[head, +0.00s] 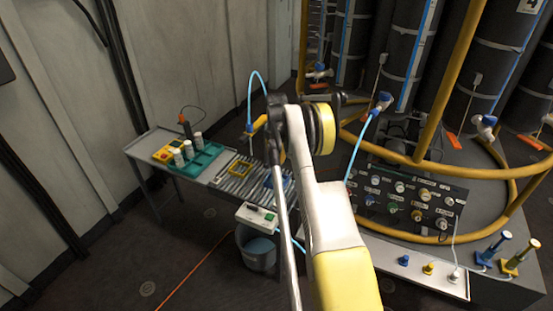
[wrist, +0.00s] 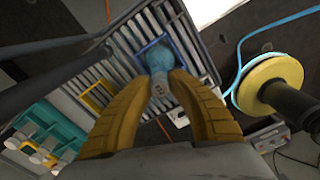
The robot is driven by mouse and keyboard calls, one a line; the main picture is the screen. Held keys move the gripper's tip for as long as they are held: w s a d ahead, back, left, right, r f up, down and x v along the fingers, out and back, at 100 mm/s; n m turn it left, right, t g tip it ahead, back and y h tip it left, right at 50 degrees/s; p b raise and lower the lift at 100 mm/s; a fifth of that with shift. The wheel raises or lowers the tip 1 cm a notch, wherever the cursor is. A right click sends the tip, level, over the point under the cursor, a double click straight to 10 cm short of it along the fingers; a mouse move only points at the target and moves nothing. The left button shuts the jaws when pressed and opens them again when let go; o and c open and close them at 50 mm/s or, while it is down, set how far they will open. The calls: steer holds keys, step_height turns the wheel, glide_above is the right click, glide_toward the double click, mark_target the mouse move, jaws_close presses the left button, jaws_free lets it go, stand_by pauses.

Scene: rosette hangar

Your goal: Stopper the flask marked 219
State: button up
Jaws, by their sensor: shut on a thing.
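My gripper (wrist: 164,76) shows in the wrist view, with its two yellow-brown fingers closed in on a pale blue, rounded flask-like thing (wrist: 158,58). Its narrow pale end points towards the wrist camera, between the fingers. A small dark mark shows on that end, but I cannot read a number. Behind it is a blue square frame (wrist: 142,58) on the slatted bench; I cannot tell whether the flask-like thing touches the bench. I cannot make out a separate stopper.
A yellow frame (head: 239,169) lies on the slats, left of the blue frame. A teal rack (head: 205,157) holds white-capped vials. A grey bin (head: 258,252) stands under the bench's front. A dark knob panel (head: 408,201) and yellow pipe rails (head: 430,170) are at the right.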

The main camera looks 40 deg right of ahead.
steer(key=shift+f+b, duration=0.45)
steer(key=shift+f, duration=0.3)
steer(key=shift+f+b, duration=0.45)
steer(key=shift+f, duration=0.05)
stand_by(0.3)
steer(key=o, duration=1.5)
steer(key=shift+r, duration=0.1)
steer(key=shift+r+p, duration=1.4)
steer(key=shift+r, duration=1.55)
jaws_close()
